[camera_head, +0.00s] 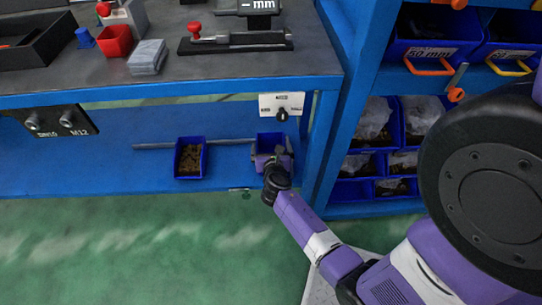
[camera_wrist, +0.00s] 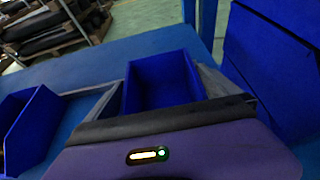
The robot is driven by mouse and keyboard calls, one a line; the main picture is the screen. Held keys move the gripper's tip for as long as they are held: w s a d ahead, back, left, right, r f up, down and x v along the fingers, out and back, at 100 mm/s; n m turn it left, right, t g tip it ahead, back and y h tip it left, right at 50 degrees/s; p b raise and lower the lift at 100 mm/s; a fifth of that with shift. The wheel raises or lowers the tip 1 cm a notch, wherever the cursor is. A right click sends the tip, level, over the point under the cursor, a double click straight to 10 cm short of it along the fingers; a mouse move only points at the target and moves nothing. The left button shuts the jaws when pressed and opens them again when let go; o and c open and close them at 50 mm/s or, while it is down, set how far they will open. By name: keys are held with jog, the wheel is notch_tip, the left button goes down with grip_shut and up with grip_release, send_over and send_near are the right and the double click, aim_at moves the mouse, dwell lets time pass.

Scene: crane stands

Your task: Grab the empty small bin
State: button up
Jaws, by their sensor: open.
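The empty small bin (camera_head: 268,138) is blue and stands on the lower blue shelf of the bench, near its right end. In the wrist view the bin (camera_wrist: 163,80) is straight ahead; the part of its inside that shows is bare blue. My gripper (camera_head: 273,160) is at the bin's near side, covering its lower part in the head view. In the wrist view my gripper (camera_wrist: 160,95) is open, with one grey finger on each side of the bin. I cannot tell whether the fingers touch its walls.
A second small blue bin (camera_head: 190,158) with brown contents stands to the left on the shelf (camera_head: 100,170). A grey rod (camera_head: 160,146) lies behind it. The bench top (camera_head: 190,72) overhangs the shelf. A blue bench leg and a rack of bins (camera_head: 372,190) stand close on the right.

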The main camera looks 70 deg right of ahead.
jog(key=shift+w+d+f, duration=0.15)
jog(key=shift+d, duration=0.1)
jog(key=shift+c, duration=0.4)
jog(key=c, duration=1.2)
jog(key=shift+o, duration=0.2)
